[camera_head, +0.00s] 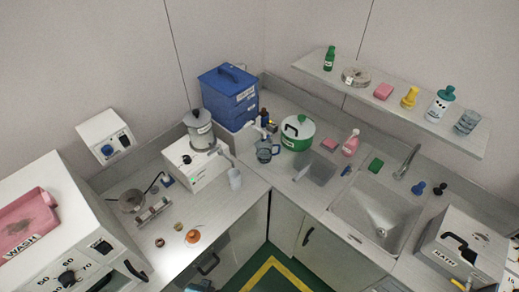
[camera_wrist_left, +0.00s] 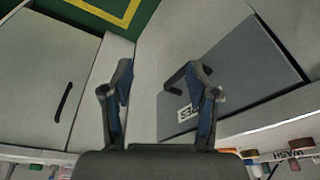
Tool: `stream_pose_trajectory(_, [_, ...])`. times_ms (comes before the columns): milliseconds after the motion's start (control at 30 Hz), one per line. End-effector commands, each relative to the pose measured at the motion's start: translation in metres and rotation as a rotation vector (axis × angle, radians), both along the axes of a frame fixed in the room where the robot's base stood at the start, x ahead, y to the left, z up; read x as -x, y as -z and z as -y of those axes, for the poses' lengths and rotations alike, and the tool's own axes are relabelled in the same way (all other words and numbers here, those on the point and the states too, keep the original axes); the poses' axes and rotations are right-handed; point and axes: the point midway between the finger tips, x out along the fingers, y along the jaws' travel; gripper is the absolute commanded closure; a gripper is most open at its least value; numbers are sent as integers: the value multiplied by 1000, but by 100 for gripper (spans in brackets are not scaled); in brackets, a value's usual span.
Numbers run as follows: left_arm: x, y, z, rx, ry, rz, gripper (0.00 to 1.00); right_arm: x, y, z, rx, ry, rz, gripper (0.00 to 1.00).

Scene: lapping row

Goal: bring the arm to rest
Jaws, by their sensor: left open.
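My left gripper (camera_wrist_left: 160,82) shows in the left wrist view, with its two dark, blue-padded fingers spread apart. Nothing is held between them. Behind the fingers are pale cabinet fronts and a grey door panel (camera_wrist_left: 232,80) with a dark handle and a label. The right fingertip overlaps that handle in the picture; I cannot tell the gap between them. Neither arm nor gripper shows in the head view. My right gripper is in no view.
An L-shaped counter (camera_head: 262,178) holds a blue box (camera_head: 228,98), a green pot (camera_head: 297,133), a glass jug (camera_head: 264,151) and a sink (camera_head: 375,217). A pink-lidded machine (camera_head: 70,225) stands left, under no shelf. A shelf (camera_head: 440,125) hangs right. The green floor (camera_head: 245,245) is clear.

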Motion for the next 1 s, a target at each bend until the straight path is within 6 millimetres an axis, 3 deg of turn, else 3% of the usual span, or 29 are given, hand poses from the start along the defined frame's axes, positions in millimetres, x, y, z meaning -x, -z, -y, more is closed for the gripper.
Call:
stream_pose_trajectory(33, [7, 34, -1, -2, 2, -18, 41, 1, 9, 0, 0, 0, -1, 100])
stream_pose_trajectory(200, [48, 154, -6, -8, 10, -67, 41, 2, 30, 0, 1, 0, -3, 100])
stream_pose_trajectory(300, [85, 216, -12, -10, 17, -93, 41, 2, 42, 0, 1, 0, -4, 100])
stream_pose_trajectory(433, [138, 273, -21, -14, 23, -124, 41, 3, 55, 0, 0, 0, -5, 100])
stream_pose_trajectory(533, [171, 298, -28, -18, 28, -141, 41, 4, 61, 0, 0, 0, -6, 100])
stream_pose_trajectory(667, [197, 313, -33, -20, 32, -151, 41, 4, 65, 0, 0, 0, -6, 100])
stream_pose_trajectory(1000, [206, 315, -35, -20, 33, -153, 41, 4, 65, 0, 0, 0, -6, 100])
